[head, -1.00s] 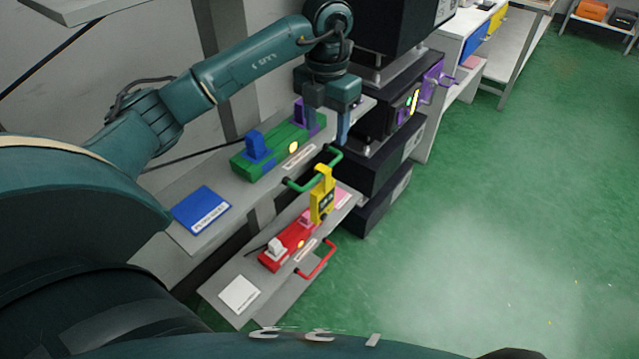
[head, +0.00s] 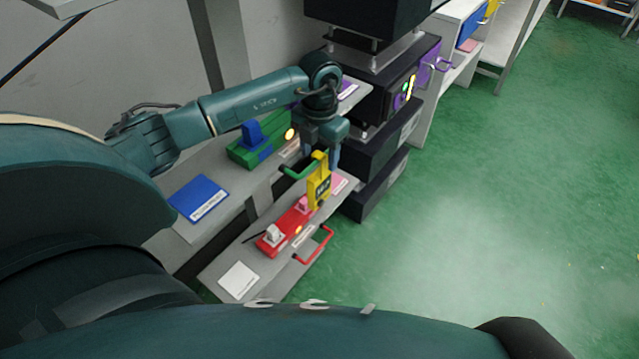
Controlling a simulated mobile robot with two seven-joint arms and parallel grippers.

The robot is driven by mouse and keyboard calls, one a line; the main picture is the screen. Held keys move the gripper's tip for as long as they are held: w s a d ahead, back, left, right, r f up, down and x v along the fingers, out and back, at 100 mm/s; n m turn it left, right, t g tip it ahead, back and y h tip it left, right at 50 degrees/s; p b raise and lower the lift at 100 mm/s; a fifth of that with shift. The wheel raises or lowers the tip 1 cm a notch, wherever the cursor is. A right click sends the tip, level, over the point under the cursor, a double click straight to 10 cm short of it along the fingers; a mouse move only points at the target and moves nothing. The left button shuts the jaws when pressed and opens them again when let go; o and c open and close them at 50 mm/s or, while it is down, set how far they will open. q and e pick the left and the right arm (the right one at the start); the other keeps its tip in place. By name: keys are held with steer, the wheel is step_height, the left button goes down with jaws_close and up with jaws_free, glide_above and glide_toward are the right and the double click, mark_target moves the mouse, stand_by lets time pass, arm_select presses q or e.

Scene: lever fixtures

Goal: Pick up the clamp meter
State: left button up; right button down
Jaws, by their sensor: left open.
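The clamp meter (head: 319,188) is yellow with a dark face. My left gripper (head: 327,160) points down just above and around the top of the clamp meter. It is open, with one finger to the right of the meter's top and the other partly hidden. I cannot tell whether a finger touches the meter. My right gripper is not in view.
A green fixture with a blue lever (head: 254,138) stands on the upper shelf beside a blue card (head: 198,198). Below are a red fixture (head: 285,232), a red handle (head: 315,246) and a white card (head: 239,280). Dark boxes (head: 375,185) stand to the right. The green floor is clear.

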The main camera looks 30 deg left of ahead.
arm_select(q)
steer(key=shift+f, duration=0.55)
jaws_close()
